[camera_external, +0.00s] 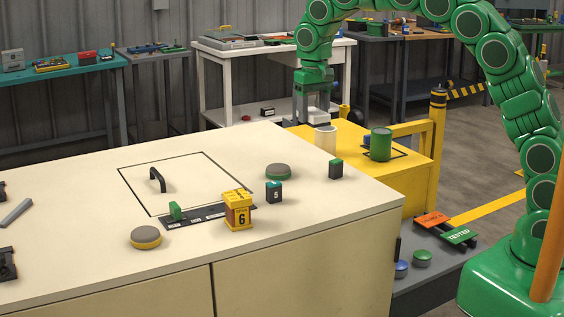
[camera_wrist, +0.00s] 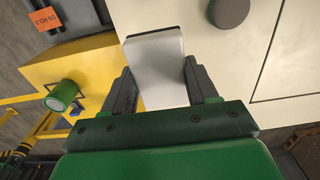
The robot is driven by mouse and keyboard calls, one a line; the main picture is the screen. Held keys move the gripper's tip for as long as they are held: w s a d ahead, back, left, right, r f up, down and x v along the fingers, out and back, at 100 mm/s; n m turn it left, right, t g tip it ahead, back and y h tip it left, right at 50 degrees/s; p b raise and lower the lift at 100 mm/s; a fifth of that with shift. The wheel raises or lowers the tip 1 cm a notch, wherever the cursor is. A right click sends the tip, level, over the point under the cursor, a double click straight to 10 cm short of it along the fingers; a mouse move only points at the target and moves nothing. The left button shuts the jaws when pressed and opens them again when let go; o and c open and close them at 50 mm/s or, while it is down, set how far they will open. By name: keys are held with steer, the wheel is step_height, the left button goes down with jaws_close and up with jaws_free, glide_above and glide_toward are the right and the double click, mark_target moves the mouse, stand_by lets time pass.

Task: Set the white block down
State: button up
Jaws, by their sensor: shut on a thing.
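The white block (camera_wrist: 158,65) is clasped between the two dark fingers of my gripper (camera_wrist: 163,88) in the wrist view. Its far end sticks out past the fingertips. In the external view my gripper (camera_external: 313,112) points down beyond the back right edge of the cream worktop, over the area of the yellow stand. A pale piece (camera_external: 325,139) shows just below the fingers there; I cannot tell whether it is the held block or whether it touches the stand.
The cream worktop (camera_external: 95,205) carries a yellow block marked 6 (camera_external: 237,211), small dark blocks, round discs and a black handle (camera_external: 156,180). A yellow post (camera_external: 437,135) stands at right.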

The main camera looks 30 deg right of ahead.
steer(key=w+a+f, duration=0.2)
steer(key=w, duration=0.3)
glide_above(282, 155)
steer(key=s, duration=0.1)
steer(key=f, duration=0.4)
steer(key=shift+s+d+f, duration=0.1)
steer(key=shift+d+f, duration=0.1)
steer(key=shift+f, duration=0.2)
steer(key=shift+w+a+f, duration=0.25)
steer(key=shift+w+f, duration=0.35)
steer(key=shift+f, duration=1.65)
steer(key=shift+f, duration=0.1)
steer(key=o, duration=1.1)
